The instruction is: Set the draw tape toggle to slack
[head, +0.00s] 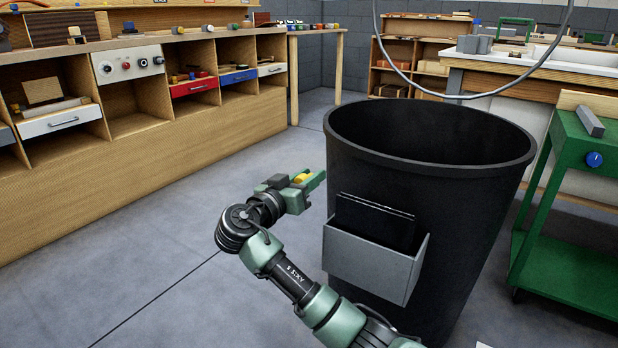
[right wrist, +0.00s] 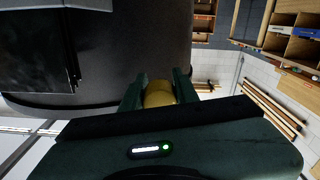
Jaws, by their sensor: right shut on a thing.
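My right gripper (head: 311,179) is shut on a small yellow, rounded thing (head: 301,178) in the head view. It is held in the air left of the large black bin. In the right wrist view the yellow thing (right wrist: 158,95) sits between the two dark green fingers (right wrist: 156,90); its far side is hidden. I cannot tell what it is. I cannot make out a draw tape toggle for certain in either view. My left gripper is not in view.
The black bin (head: 450,240) stands close right of the gripper, with a grey pocket (head: 365,265) holding black sheets (head: 372,222). A green cart (head: 560,265) with a blue knob (head: 594,159) stands right. A wooden bench (head: 130,165) runs left. Floor between is clear.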

